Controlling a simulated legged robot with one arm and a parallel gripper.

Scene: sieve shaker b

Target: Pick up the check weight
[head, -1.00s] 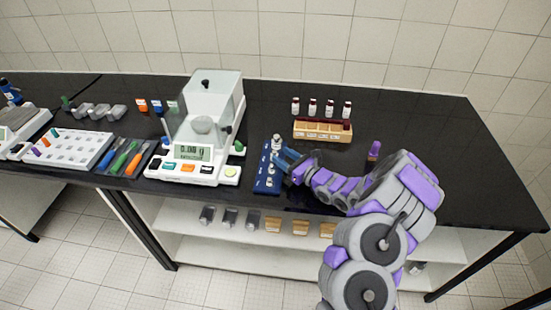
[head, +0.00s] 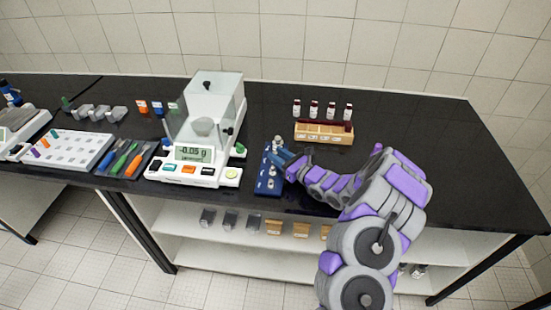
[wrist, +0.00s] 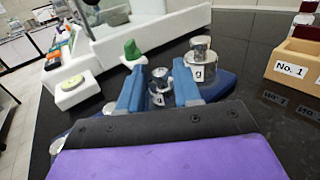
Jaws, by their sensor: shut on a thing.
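The blue weight block (head: 262,184) lies on the black bench right of the balance, with several silver weights on it. My gripper (head: 279,157) is low over the block's right side. In the wrist view, my gripper (wrist: 163,76) has its two blue fingers shut on a silver check weight (wrist: 160,73) with a knob on top. A label ending in "g" shows below it. The weight's lower part is partly hidden, and I cannot tell whether it is clear of the block. A larger labelled weight (wrist: 200,67) stands just right of the fingers.
The balance (head: 186,172) with its glass shield and pan (head: 203,127) stands left of the block. A wooden rack (head: 323,133) is behind right, with several small bottles beyond it. A tool tray (head: 127,158) lies left of the balance. The bench's right side is clear.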

